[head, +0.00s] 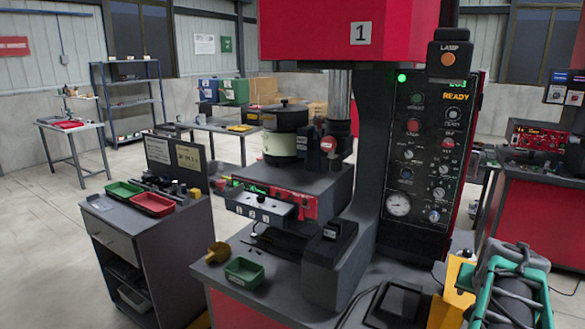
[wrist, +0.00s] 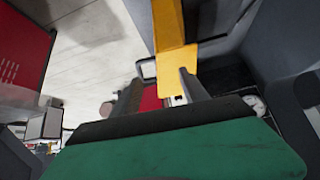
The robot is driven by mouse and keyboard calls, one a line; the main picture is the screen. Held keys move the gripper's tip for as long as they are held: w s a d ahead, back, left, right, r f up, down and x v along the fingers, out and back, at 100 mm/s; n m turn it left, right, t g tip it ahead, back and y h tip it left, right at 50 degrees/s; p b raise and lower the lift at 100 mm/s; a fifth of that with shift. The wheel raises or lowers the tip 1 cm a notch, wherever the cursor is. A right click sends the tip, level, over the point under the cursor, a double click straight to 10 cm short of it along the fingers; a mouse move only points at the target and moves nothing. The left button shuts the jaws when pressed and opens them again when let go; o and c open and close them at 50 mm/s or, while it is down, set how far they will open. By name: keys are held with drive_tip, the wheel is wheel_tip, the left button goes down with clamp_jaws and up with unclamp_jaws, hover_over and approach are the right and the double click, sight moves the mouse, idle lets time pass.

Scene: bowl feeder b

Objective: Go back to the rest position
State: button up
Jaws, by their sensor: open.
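My gripper (wrist: 158,92) shows in the wrist view, with its two dark fingers apart and nothing seen between them. A green part of my own arm fills the bottom of that view. In the head view, my folded teal and grey arm is at the lower right corner, beside the press (head: 340,235); the fingertips cannot be made out there. The press carries a red head marked 1, and its panel (head: 415,150) shows a green light and READY.
The bowl feeder (head: 285,130) stands behind the press's front. A green tray (head: 245,272) and a yellow scoop (head: 217,253) lie on the press table. A grey cabinet (head: 150,245) at left bears green and red trays. A yellow post (wrist: 170,35) is close to my gripper. Open floor lies at left.

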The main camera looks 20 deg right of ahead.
drive_tip(key=s+a+f+n+g+y, duration=0.15)
drive_tip(key=a+f, duration=0.35)
drive_tip(key=a, duration=0.5)
drive_tip(key=s+a+f+n+g+y, duration=0.1)
drive_tip(key=s+a+f+g+y, duration=0.3)
drive_tip(key=a, duration=0.7)
drive_tip(key=w+a+r+n+t, duration=0.1)
drive_tip(key=a+n, duration=0.3)
drive_tip(key=a, duration=0.6)
drive_tip(key=w+a+r+n+t+p, duration=0.1)
drive_tip(key=w+a+n, duration=0.3)
drive_tip(key=a, duration=0.7)
drive_tip(key=shift+w+t, duration=0.25)
drive_tip(key=shift+t, duration=0.6)
